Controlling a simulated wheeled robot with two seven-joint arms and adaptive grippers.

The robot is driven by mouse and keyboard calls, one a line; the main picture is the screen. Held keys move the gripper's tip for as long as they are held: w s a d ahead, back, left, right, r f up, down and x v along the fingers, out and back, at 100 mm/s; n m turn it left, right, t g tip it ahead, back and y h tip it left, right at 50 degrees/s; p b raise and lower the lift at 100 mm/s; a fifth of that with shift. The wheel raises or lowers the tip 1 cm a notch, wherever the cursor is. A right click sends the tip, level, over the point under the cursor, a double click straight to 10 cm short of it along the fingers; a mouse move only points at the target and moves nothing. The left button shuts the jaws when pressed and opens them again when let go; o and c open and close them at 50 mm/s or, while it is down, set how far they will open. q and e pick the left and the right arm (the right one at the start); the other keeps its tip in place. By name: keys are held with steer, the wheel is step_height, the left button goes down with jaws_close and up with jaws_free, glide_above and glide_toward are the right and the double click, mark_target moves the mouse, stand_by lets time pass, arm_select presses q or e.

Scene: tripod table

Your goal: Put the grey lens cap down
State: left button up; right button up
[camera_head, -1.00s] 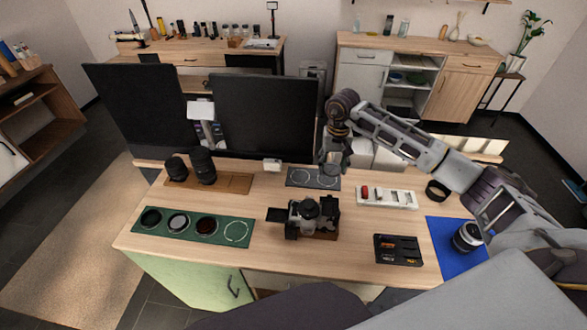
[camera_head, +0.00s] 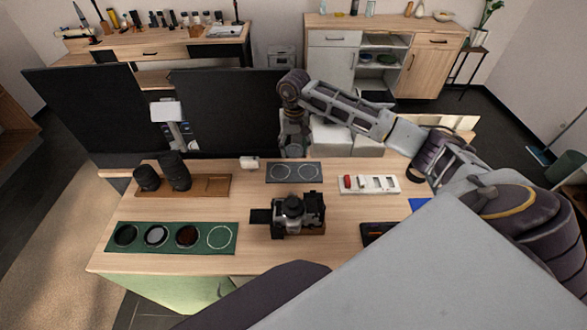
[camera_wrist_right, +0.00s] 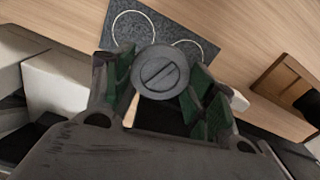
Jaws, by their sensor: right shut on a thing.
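The grey lens cap (camera_wrist_right: 158,76) is a round disc with a slotted centre, held between the green-padded fingers of my right gripper (camera_wrist_right: 160,88) in the right wrist view. In the head view this gripper (camera_head: 293,150) hangs at the back edge of the table, just behind the dark mat with two ring outlines (camera_head: 294,179). The mat also shows in the wrist view (camera_wrist_right: 178,29), beyond the cap, with both rings empty. The cap cannot be made out in the head view. My left gripper is out of view.
A camera (camera_head: 292,213) stands in front of the mat. A green mat (camera_head: 171,246) with round filters lies left, and a wooden tray (camera_head: 213,186) with dark lenses behind it. A white tray (camera_head: 370,184) is right. Monitors (camera_head: 228,110) stand behind.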

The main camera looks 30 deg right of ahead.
steer(key=p, duration=0.1)
glide_above(294, 172)
steer(key=shift+w+d+f, duration=0.1)
steer(key=shift+w+f, duration=0.05)
steer(key=shift+f, duration=2.7)
steer(key=shift+f, duration=0.1)
steer(key=shift+f+p, duration=0.35)
steer(key=shift+f, duration=1.45)
steer(key=shift+f, duration=0.15)
steer(key=o, duration=1.1)
steer(key=shift+c, duration=0.2)
steer(key=shift+r, duration=0.2)
